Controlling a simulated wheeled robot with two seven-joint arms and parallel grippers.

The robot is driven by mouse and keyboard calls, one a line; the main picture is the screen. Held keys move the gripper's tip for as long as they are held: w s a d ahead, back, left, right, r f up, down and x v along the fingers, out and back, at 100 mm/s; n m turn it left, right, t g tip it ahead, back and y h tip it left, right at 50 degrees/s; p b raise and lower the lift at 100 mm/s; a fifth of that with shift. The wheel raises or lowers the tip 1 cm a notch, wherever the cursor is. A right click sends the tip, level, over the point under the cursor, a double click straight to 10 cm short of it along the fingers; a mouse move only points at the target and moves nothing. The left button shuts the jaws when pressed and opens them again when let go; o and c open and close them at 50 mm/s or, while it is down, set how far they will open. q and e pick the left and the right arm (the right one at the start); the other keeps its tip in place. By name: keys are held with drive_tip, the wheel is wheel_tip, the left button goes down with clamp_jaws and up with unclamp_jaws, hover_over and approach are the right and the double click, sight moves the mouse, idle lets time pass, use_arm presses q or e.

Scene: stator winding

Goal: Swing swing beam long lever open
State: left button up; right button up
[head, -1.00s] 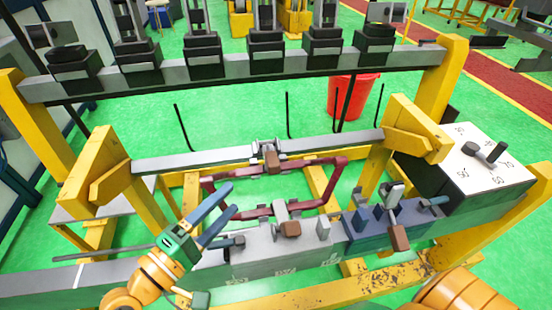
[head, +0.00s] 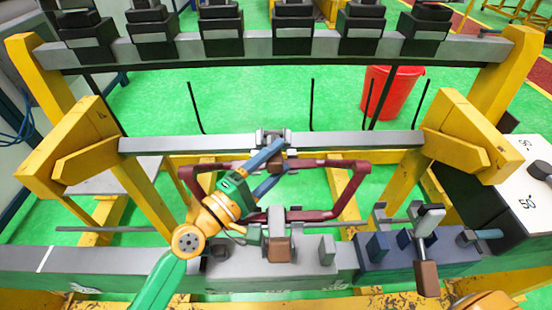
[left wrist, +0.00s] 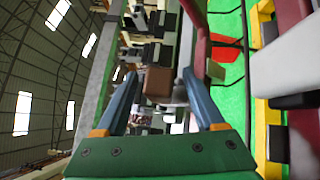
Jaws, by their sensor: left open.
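The swing beam (head: 360,142) is a grey bar spanning two yellow posts. At its middle sits a metal clamp (head: 268,137) with a brown-ended lever, partly hidden behind my left gripper (head: 280,162). My left gripper is open, its blue fingers reaching up to the lever from the lower left. In the left wrist view the brown lever end (left wrist: 159,82) lies between the two fingertips, with a gap on each side. My left gripper also shows there (left wrist: 161,78). My right gripper is out of view; only an orange part of my right arm shows at the bottom right.
A dark red winding frame (head: 340,165) lies just below the beam. A second brown-ended lever (head: 279,250) stands on the front grey rail, and another (head: 427,278) on the blue block. A white dial box (head: 530,190) is at right; a red bucket (head: 388,95) stands behind.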

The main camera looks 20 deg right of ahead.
use_arm(q)
clamp_jaws()
idle(1.4)
